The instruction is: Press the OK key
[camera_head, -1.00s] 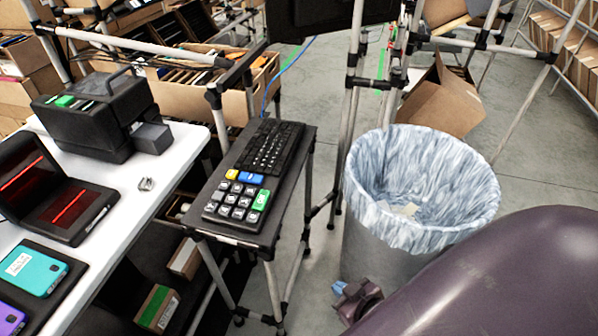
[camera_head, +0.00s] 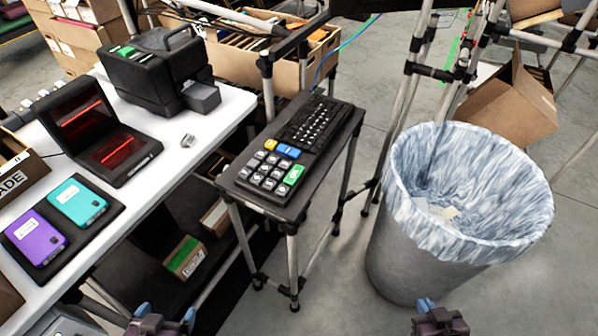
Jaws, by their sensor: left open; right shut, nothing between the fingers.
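The keypad (camera_head: 268,171) lies on a small dark stand, its white-marked grey keys facing up. A green key (camera_head: 294,175) sits at its right side, with blue and yellow keys above; the green key's lettering is too small to read clearly, and nothing touches it. My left gripper (camera_head: 166,315) shows at the bottom edge, left of the stand, open with its blue fingertips apart. My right gripper (camera_head: 426,304) is at the bottom edge, right of the stand and below the bin, shut and empty. Both are well short of the keypad.
A black keyboard (camera_head: 314,123) lies behind the keypad on the stand (camera_head: 345,122). A lined bin (camera_head: 410,262) stands to the right. A white table (camera_head: 176,140) on the left holds a black printer (camera_head: 150,75), a red-lit scanner (camera_head: 118,150) and teal and purple phones.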

